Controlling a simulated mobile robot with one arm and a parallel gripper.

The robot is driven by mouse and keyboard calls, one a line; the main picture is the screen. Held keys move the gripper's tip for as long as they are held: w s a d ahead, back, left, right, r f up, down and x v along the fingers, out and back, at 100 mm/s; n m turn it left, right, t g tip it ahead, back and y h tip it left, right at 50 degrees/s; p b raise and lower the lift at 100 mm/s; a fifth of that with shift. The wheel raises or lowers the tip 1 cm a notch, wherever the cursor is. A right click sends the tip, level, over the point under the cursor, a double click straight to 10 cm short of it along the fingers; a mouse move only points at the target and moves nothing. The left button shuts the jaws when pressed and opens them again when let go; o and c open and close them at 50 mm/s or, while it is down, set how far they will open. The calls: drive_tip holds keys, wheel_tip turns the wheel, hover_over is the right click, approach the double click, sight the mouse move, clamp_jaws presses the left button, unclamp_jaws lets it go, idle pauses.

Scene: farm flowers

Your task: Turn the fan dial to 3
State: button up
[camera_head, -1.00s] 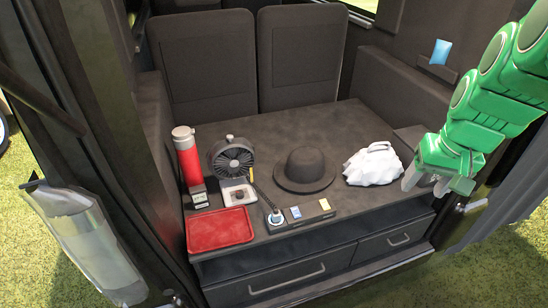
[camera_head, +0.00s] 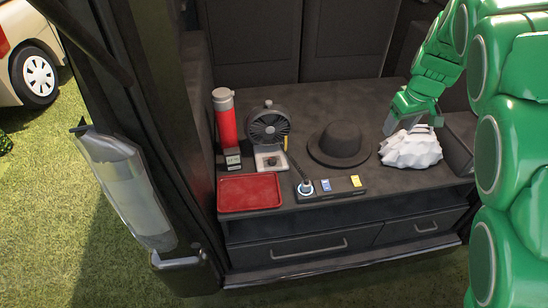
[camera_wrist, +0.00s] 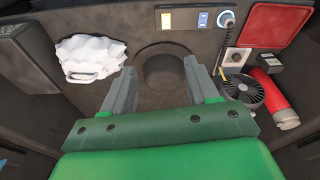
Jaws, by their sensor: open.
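A dark round fan (camera_head: 268,126) stands toward the back left of the vehicle's dark shelf. Its pale base (camera_head: 271,160) carries a small dark dial (camera_head: 271,161) at the front; the dial's setting is too small to read. The fan also shows in the wrist view (camera_wrist: 242,92), right of my fingers, with the dial (camera_wrist: 236,58) above it. My gripper (camera_head: 402,118) is open and empty, above the white crumpled bag at the right, well away from the fan. In the wrist view its two fingers (camera_wrist: 161,88) are spread with the black hat between and beyond them.
A red flask (camera_head: 226,125) stands left of the fan, with a small dark box (camera_head: 232,162) before it. A red tray (camera_head: 249,192) lies in front. A power strip (camera_head: 340,187) with a plug, a black hat (camera_head: 340,144) and a white bag (camera_head: 411,148) lie rightward.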

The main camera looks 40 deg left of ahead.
drive_tip(key=w+a+f+n, duration=0.3)
drive_tip(key=a+f, duration=0.3)
drive_tip(key=a, duration=0.3)
drive_tip(key=n+g+y, duration=0.2)
drive_tip(key=n+g, duration=0.1)
drive_tip(key=n, duration=0.6)
approach(273, 159)
drive_tip(key=shift+y, duration=0.3)
drive_tip(key=shift+d+x, duration=0.2)
drive_tip(key=shift+x, duration=4.1)
drive_tip(key=shift+s+f, duration=0.1)
drive_tip(key=shift+c, duration=0.3)
drive_tip(key=c, duration=0.9)
